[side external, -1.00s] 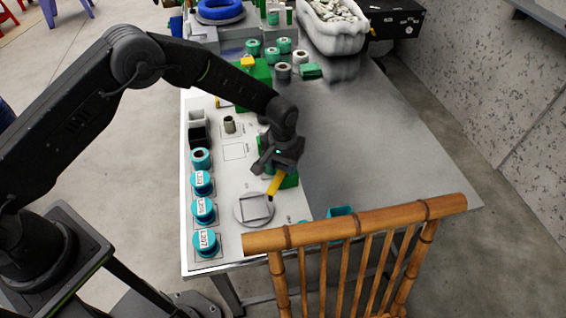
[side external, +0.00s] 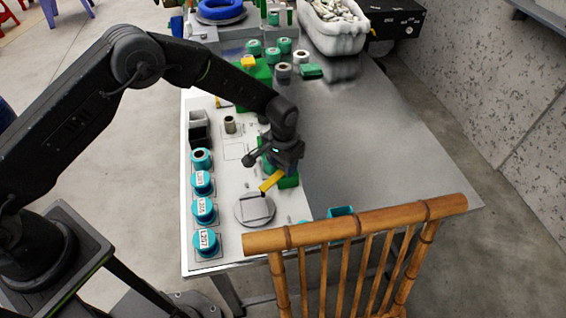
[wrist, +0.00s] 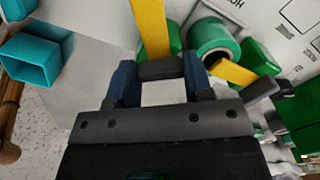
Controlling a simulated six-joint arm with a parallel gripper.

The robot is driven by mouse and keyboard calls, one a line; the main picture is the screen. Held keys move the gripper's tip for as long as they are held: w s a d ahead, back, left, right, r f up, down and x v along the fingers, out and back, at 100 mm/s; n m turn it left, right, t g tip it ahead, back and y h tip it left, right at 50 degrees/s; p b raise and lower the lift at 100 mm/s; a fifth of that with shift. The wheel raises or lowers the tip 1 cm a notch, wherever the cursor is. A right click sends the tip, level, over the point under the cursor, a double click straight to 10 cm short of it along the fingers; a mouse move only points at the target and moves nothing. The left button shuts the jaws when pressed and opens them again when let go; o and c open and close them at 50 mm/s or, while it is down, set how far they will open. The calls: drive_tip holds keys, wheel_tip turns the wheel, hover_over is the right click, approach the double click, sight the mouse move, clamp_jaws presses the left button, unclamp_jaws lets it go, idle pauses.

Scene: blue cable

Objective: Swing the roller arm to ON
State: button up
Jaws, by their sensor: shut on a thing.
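The yellow roller arm (wrist: 151,28) comes down from the top of the wrist view to a dark roller (wrist: 160,68). My gripper (wrist: 160,82) is shut on this roller, with one blue-black finger on each side. In the side external view a yellow bar (side external: 271,181) shows just below my gripper (side external: 268,168), slanting down to the left beside a green block (side external: 289,182). The fingertips and their contact are mostly hidden there. A green cylinder (wrist: 211,40) stands to the right of the arm in the wrist view. I cannot read any ON mark.
A second yellow bar (wrist: 235,73) and green parts lie right of my gripper in the wrist view. A teal open box (wrist: 30,62) is at left. A round grey disc (side external: 254,208) and teal spools (side external: 204,210) are nearby. A bamboo chair (side external: 355,228) stands at the front.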

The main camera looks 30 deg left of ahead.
drive_tip(key=o, duration=1.3)
wheel_tip(320, 180, up, 14)
drive_tip(key=shift+f, duration=0.1)
drive_tip(key=s+a+r+t, duration=0.1)
drive_tip(key=s+a+r, duration=0.4)
drive_tip(key=r, duration=0.4)
drive_tip(key=s+a+r+t, duration=0.2)
drive_tip(key=s+a+r, duration=0.2)
drive_tip(key=s+r, duration=0.3)
drive_tip(key=s+a+r+t, duration=0.1)
drive_tip(key=s+a, duration=0.1)
drive_tip(key=s, duration=0.3)
drive_tip(key=s+a+n, duration=0.1)
drive_tip(key=s+a, duration=0.1)
drive_tip(key=s, duration=0.4)
drive_tip(key=s+a+r+t, duration=0.1)
drive_tip(key=s+a, duration=0.1)
drive_tip(key=s, duration=0.4)
drive_tip(key=shift+s+a+r+n+t, duration=0.1)
drive_tip(key=shift+s+r+n+t, duration=0.05)
drive_tip(key=shift+r+n+t, duration=0.2)
